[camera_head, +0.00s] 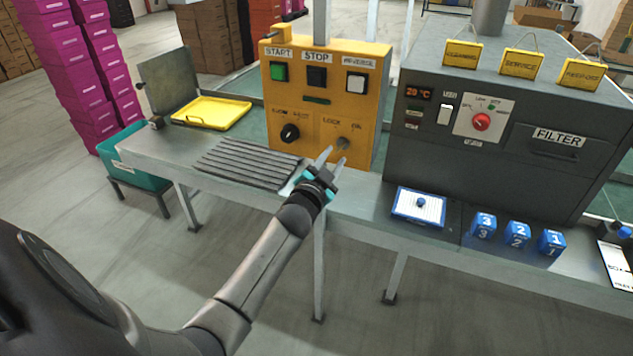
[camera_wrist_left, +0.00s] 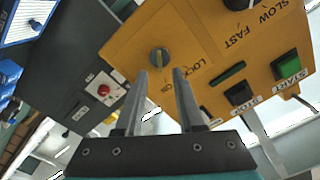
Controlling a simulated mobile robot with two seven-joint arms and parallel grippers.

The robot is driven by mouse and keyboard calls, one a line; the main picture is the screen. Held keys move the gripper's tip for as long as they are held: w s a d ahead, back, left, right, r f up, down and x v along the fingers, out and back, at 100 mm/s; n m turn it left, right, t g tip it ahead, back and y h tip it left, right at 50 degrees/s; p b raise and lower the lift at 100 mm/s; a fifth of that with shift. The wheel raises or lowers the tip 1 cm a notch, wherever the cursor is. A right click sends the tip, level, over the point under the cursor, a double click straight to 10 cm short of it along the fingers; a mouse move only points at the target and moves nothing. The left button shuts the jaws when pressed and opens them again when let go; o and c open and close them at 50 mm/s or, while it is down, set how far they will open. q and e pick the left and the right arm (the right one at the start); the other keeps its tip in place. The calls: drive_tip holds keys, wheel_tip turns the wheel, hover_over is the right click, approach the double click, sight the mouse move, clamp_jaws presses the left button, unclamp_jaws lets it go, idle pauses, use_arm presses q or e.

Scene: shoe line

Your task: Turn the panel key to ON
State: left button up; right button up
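The yellow control panel (camera_head: 325,110) stands on the bench, and its key (camera_head: 342,143) sits low on the right, under the labels LOCK and ON. In the left wrist view the key (camera_wrist_left: 159,58) is a round grey knob with a narrow yellowish grip. My left gripper (camera_head: 334,158) is just in front of the panel, a little below and left of the key in the head view. Its two fingers (camera_wrist_left: 160,73) are apart with nothing between them, and the key appears just beyond their tips. I cannot tell contact. My right gripper is out of view.
The panel also has a black speed knob (camera_head: 290,133) and START, STOP and white buttons. A grey ridged rack (camera_head: 248,163) lies left of my gripper. A dark grey FILTER machine (camera_head: 500,130) stands to the right, with a blue-edged tray (camera_head: 400,211) before it.

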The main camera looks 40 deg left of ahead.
use_arm(q)
drive_tip(key=v, duration=1)
drive_tip(key=shift+s+p, duration=0.4)
drive_tip(key=s+d+f+g+h+b, duration=0.1)
drive_tip(key=s+d+f+g, duration=0.25)
drive_tip(key=f, duration=0.85)
drive_tip(key=s+d+f+n+g+h+b, duration=0.15)
drive_tip(key=s+f, duration=0.35)
drive_tip(key=f, duration=0.6)
drive_tip(key=s+d+f+g+h+b, duration=0.1)
drive_tip(key=s+d+f+g, duration=0.25)
drive_tip(key=f, duration=0.85)
drive_tip(key=s+d+f+g+b, duration=0.1)
drive_tip(key=s+f+g, duration=0.1)
drive_tip(key=s+f, duration=0.4)
drive_tip(key=s+d+f+g, duration=0.2)
drive_tip(key=s+f, duration=0.4)
drive_tip(key=s, duration=0.7)
drive_tip(key=s+d+f+g+b, duration=0.1)
drive_tip(key=s+f+g, duration=0.3)
drive_tip(key=s, duration=0.6)
wheel_tip(320, 180, down, 2)
drive_tip(key=shift+s+d+h+b, duration=0.35)
drive_tip(key=shift+d+h, duration=0.1)
drive_tip(key=shift+d, duration=0.2)
drive_tip(key=shift+n, duration=0.25)
